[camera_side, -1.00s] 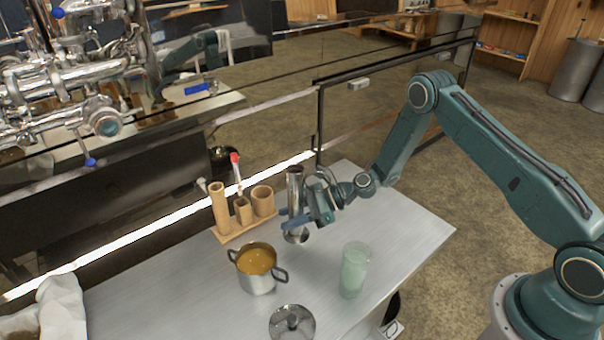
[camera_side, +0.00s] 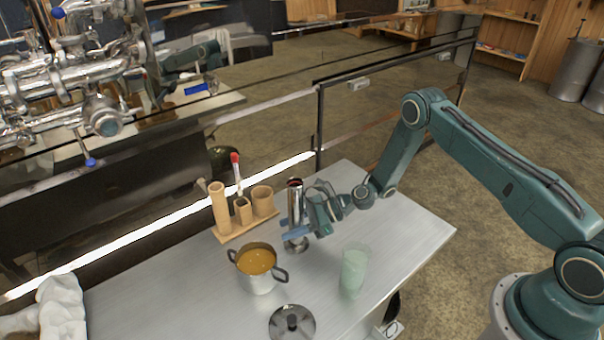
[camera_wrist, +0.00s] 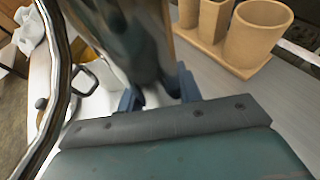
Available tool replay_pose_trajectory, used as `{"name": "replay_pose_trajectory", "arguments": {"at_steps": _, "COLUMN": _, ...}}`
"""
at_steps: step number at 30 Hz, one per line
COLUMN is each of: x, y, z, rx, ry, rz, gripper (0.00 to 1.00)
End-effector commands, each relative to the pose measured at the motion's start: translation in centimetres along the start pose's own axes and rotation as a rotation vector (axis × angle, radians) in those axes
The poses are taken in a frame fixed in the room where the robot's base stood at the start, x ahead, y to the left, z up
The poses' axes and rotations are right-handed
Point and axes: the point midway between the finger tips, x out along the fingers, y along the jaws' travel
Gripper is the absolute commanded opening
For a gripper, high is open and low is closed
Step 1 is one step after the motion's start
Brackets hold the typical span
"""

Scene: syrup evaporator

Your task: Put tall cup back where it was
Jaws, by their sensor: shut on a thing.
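The tall cup (camera_side: 295,203) is a shiny metal cylinder with a dark open top, and it stands upright near the middle of the table. In the side view a round shiny foot or disc (camera_side: 296,245) shows at its lower end; I cannot tell if it touches the table. My gripper (camera_side: 298,229) is shut on the lower part of the cup from the right. In the wrist view the blurred, reflective cup (camera_wrist: 132,35) rises between the two blue fingers (camera_wrist: 158,92). The contact itself is partly hidden.
A wooden holder (camera_side: 232,235) with several wooden tubes and a red-tipped stick stands left of the cup. A pot of orange liquid (camera_side: 258,280) is in front, with a metal lid (camera_side: 292,323) nearer. A pale green glass (camera_side: 354,270) stands front right. The table's right part is clear.

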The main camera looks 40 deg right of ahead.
Motion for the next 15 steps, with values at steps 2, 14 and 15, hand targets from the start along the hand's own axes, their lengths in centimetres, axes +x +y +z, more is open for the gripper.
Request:
{"name": "replay_pose_trajectory", "arguments": {"at_steps": 2, "x": 0.03, "y": -0.02, "z": -0.03, "rx": 0.0, "ry": -0.001, "rz": 0.0, "gripper": 0.0}}
{"name": "replay_pose_trajectory", "arguments": {"at_steps": 14, "x": 0.11, "y": 0.0, "z": -0.26, "rx": 0.0, "ry": 0.0, "rz": 0.0, "gripper": 0.57}}
{"name": "replay_pose_trajectory", "arguments": {"at_steps": 15, "x": 0.11, "y": 0.0, "z": -0.26, "rx": 0.0, "ry": 0.0, "rz": 0.0, "gripper": 0.57}}
